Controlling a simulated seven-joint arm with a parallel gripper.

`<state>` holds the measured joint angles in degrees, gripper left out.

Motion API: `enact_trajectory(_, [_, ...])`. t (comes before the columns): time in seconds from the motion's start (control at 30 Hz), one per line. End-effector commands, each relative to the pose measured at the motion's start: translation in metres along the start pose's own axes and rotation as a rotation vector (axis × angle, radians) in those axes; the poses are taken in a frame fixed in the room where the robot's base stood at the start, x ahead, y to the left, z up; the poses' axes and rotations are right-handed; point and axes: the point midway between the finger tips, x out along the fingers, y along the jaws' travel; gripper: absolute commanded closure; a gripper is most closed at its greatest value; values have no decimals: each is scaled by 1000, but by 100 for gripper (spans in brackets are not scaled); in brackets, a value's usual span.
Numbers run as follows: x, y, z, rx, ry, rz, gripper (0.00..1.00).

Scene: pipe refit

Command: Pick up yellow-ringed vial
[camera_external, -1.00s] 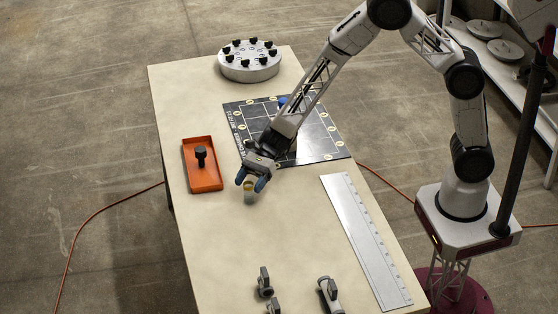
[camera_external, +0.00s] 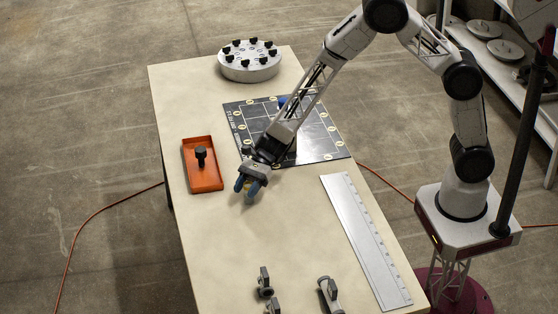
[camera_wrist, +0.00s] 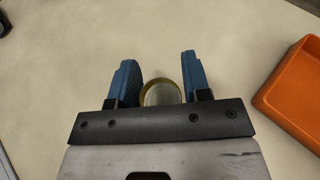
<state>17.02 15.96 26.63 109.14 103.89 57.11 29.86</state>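The yellow-ringed vial (camera_wrist: 161,92) is a small clear cylinder with a yellowish rim, seen from above in the wrist view. It stands between the two blue fingers of my gripper (camera_wrist: 160,78), nearer their base. The fingers are apart.
An orange tray (camera_external: 203,184) holding a black knob (camera_external: 201,155) lies left of my gripper. A black gridded mat (camera_external: 317,150) lies behind it. A steel ruler (camera_external: 365,240) is at the right. Grey pipe fittings (camera_external: 329,293) stand at the front. A round carousel (camera_external: 249,66) is at the back.

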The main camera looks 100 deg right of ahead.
Motion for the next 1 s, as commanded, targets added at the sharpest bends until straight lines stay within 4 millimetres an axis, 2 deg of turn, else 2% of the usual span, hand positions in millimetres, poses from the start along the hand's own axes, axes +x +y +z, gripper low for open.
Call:
enact_trajectory(0.03, [0,0,0,0,0,0,64])
enact_trajectory(0.2, [0,0,0,0,0,0,88])
enact_trajectory(0.63, [-2,0,5,-1,-1,0,88])
enact_trajectory(1.0, [-17,3,34,-1,-1,0,88])
